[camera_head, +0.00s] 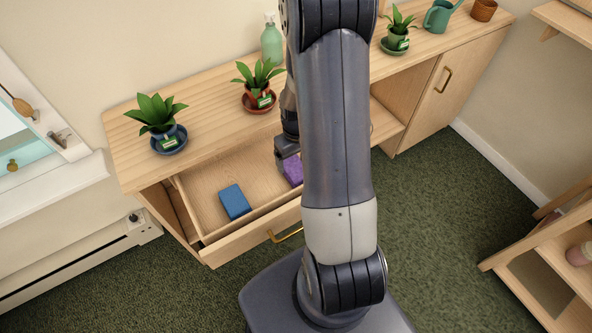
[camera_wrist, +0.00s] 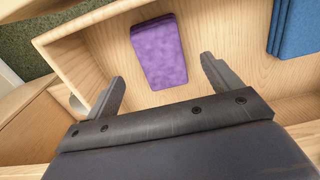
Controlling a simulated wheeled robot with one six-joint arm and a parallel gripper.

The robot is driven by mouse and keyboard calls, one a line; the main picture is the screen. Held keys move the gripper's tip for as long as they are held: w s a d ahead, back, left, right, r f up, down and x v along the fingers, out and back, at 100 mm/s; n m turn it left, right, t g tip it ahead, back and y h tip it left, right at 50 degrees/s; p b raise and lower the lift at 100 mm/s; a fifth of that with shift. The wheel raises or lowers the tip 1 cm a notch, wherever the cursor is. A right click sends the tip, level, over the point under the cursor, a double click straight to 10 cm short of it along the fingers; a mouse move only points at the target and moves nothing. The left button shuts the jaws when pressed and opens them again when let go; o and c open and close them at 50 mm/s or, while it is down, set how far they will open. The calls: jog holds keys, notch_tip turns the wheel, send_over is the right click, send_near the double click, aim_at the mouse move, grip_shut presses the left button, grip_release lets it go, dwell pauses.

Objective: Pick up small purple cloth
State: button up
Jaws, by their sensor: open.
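The small purple cloth (camera_wrist: 158,54) lies folded and flat on the floor of an open wooden drawer (camera_head: 204,185). In the head view the cloth (camera_head: 292,171) shows only in part, behind my arm. My gripper (camera_wrist: 165,90) is open and empty, with its two fingers spread apart near the cloth's closer end. In the head view my gripper (camera_head: 287,150) is partly hidden by my arm and is over the drawer beside the cloth. I cannot tell how high the fingers are above the drawer floor.
A folded blue cloth (camera_head: 234,202) lies in the same drawer and also shows in the wrist view (camera_wrist: 297,30). The drawer walls rise around both cloths. Potted plants (camera_head: 165,140) and a spray bottle (camera_head: 271,40) stand on the cabinet top above.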

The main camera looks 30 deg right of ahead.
aim_at(296, 169)
jog(key=shift+w+a+f, duration=0.1)
jog(key=shift+f, duration=2.9)
jog(key=shift+c, duration=0.4)
jog(key=c, duration=1)
jog(key=shift+r, duration=0.1)
notch_tip(296, 169, up, 10)
jog(key=shift+f, duration=0.1)
